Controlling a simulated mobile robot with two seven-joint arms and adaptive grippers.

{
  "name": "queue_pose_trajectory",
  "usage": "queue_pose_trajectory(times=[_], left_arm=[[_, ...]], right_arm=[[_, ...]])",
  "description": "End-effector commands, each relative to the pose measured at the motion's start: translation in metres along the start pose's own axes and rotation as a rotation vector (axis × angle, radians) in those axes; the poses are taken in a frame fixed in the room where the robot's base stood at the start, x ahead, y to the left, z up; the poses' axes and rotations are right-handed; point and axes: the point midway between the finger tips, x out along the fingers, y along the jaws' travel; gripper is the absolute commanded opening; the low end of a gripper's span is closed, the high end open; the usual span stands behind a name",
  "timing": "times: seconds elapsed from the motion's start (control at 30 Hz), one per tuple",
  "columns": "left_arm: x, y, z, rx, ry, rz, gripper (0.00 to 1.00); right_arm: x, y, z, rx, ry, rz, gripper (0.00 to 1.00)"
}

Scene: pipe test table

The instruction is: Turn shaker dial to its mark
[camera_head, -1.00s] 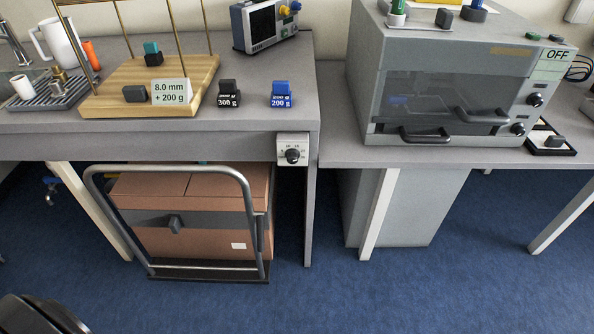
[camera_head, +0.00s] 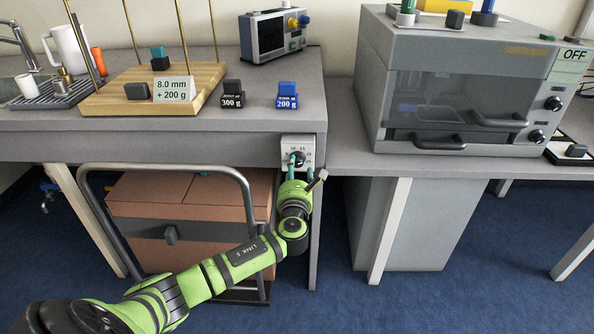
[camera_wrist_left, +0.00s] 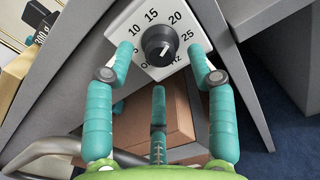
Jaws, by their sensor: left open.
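The dial is a black round knob (camera_head: 298,158) on a white plate (camera_wrist_left: 190,28) fixed to the front edge of the left table. In the left wrist view the dial (camera_wrist_left: 160,44) is ringed by printed numbers from 5 to 25. A pale line shows on the knob, but I cannot tell surely which mark it points at. My left gripper (camera_head: 297,167) is open just in front of the plate. In the left wrist view its teal fingers (camera_wrist_left: 160,60) stand spread to the left, right and below the knob, apparently apart from it. My right gripper is not in view.
A metal cart handle (camera_head: 165,168) and brown box (camera_head: 150,225) stand under the table, close to my left arm. A 300 g weight (camera_head: 232,95) and a 200 g weight (camera_head: 287,95) sit above. A grey cabinet marked OFF (camera_head: 450,75) stands right.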

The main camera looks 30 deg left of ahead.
Motion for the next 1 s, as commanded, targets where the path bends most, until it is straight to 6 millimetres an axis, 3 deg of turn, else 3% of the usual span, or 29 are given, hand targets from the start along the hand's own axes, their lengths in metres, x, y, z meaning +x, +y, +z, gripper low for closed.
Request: queue_pose_trajectory(times=[0.2, 0.47, 0.5, 0.63, 1.0], left_arm=[[0.021, 0.000, -0.001, -0.001, 0.001, 0.001, 0.56], [0.023, -0.001, -0.001, -0.002, 0.002, -0.001, 0.56], [0.023, -0.001, -0.001, -0.002, 0.002, -0.001, 0.52], [0.023, 0.000, -0.001, -0.002, 0.002, -0.001, 0.00], [0.022, -0.001, -0.002, -0.027, 0.004, -0.002, 0.00]], right_arm=[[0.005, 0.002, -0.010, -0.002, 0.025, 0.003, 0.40], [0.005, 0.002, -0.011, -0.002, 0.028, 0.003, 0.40], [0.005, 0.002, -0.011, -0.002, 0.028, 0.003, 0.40], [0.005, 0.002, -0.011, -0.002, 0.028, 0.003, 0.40], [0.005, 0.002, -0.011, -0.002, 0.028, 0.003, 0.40]])
